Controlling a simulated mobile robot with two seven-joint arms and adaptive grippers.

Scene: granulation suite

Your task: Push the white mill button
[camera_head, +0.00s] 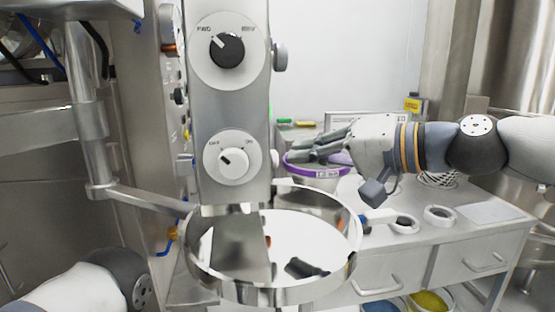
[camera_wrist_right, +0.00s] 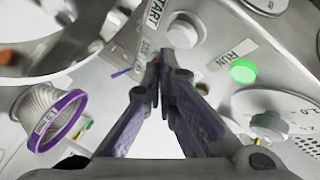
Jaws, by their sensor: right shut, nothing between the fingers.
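In the right wrist view a round white button (camera_wrist_right: 184,31) sits on a grey panel by a label reading START. My right gripper (camera_wrist_right: 158,68) is shut and empty; its fingertips show just below and left of the white button, and I cannot tell the gap between them. In the head view my right gripper (camera_head: 296,150) reaches left behind the metal ring, near the purple-rimmed vessel (camera_head: 318,171). The white button cannot be made out in the head view. My left arm shows at the lower left, with its gripper out of frame.
In the head view a column carries a black knob (camera_head: 227,50) and a white knob (camera_head: 233,162). A shiny ring (camera_head: 230,291) stands in front.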

